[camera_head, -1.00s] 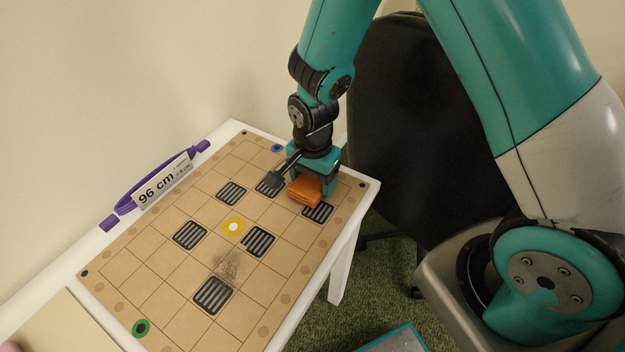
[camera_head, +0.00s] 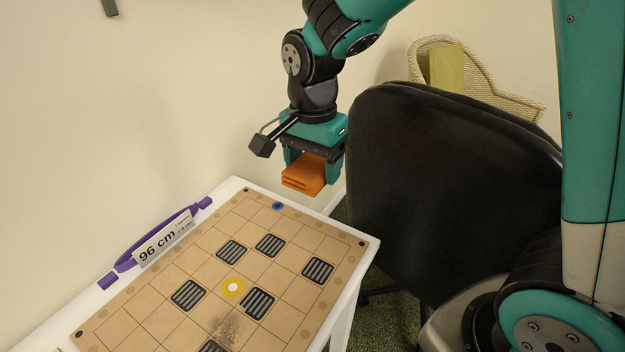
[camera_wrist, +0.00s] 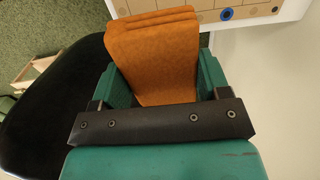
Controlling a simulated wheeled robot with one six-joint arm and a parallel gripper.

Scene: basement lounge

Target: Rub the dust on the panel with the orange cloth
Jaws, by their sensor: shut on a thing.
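The orange cloth (camera_head: 304,175) is a folded block held between the jaws of my gripper (camera_head: 314,166), which is shut on it. It also fills the jaws in the wrist view (camera_wrist: 154,58). Cloth and gripper hang in the air above the far end of the panel (camera_head: 203,263), apart from it. The panel is a tan gridded board lying on a white table. The dust (camera_head: 228,328) is a dark grey smudge on the panel's near part, below the yellow ring and beside a slotted grille. The picture's lower edge cuts off the near part of the panel.
Several dark slotted grilles (camera_head: 317,271) and a yellow ring (camera_head: 233,288) mark the panel. A black chair (camera_head: 440,190) is close on the right. A wall runs behind the table (camera_head: 222,194).

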